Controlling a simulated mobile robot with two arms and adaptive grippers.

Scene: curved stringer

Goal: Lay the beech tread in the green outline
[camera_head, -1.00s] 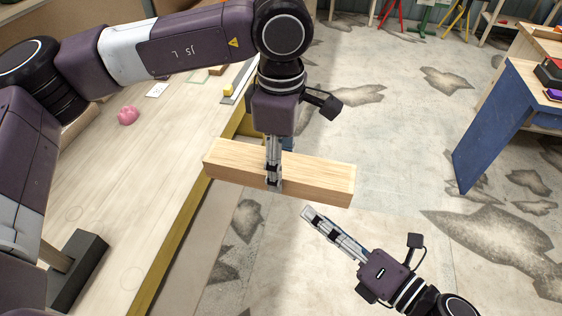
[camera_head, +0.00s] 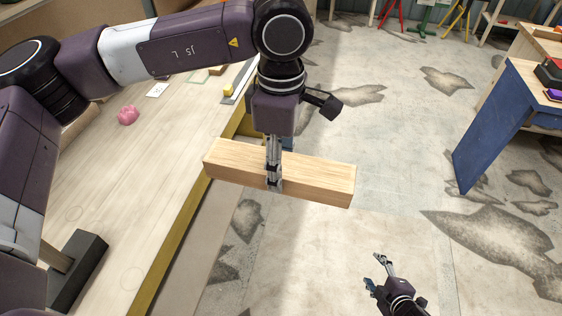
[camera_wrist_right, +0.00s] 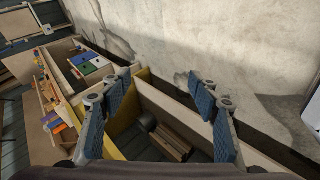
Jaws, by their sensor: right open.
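The beech tread (camera_head: 320,183), a long pale wooden block, is held in the air beyond the bench's right edge in the head view. My left gripper (camera_head: 274,184) comes down from above and is shut on it near its middle. The tread lies roughly level, slanting down to the right in the picture. My right gripper (camera_head: 373,270) is open and empty, low over the floor at the lower right, apart from the tread. Its spread blue-padded fingers (camera_wrist_right: 160,95) also show in the right wrist view, with nothing between them.
A blue-sided bench (camera_head: 495,125) stands at the right. Stained floor (camera_head: 400,150) lies open between.

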